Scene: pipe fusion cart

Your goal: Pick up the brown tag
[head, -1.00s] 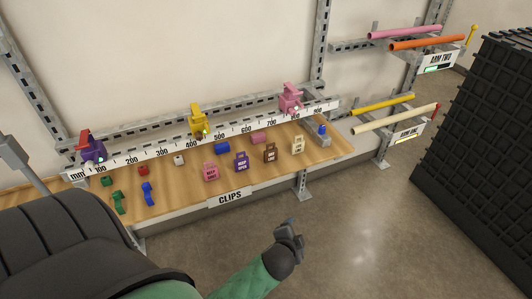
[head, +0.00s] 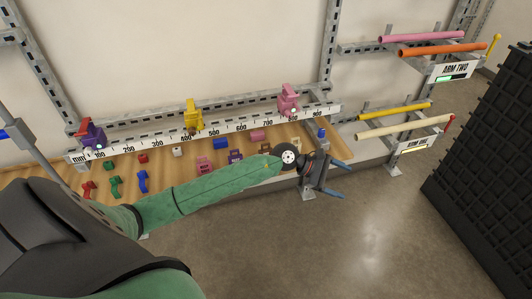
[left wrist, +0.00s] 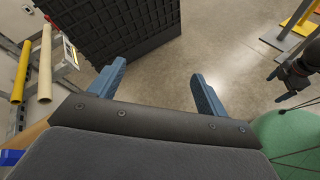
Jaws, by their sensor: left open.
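The brown tag (head: 266,148) stands on the wooden shelf in the head view, between the purple tag (head: 235,156) and the cream tag (head: 297,142). Its lower part is hidden behind my green left arm. My left gripper (head: 341,179) is open and empty, to the right of the brown tag and over the floor in front of the shelf edge. In the left wrist view its two blue fingers (left wrist: 158,75) are spread, with only floor between them. The brown tag does not show there. A dark gripper (left wrist: 285,88), apparently my right one, shows at the right; its jaws are unclear.
A pink tag (head: 204,163) and small coloured clips share the shelf. A ruler rail (head: 240,127) with clamps runs behind them. Racks with pipes (head: 405,125) are at right, and a black grid-sided crate (head: 490,150) stands beyond open floor.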

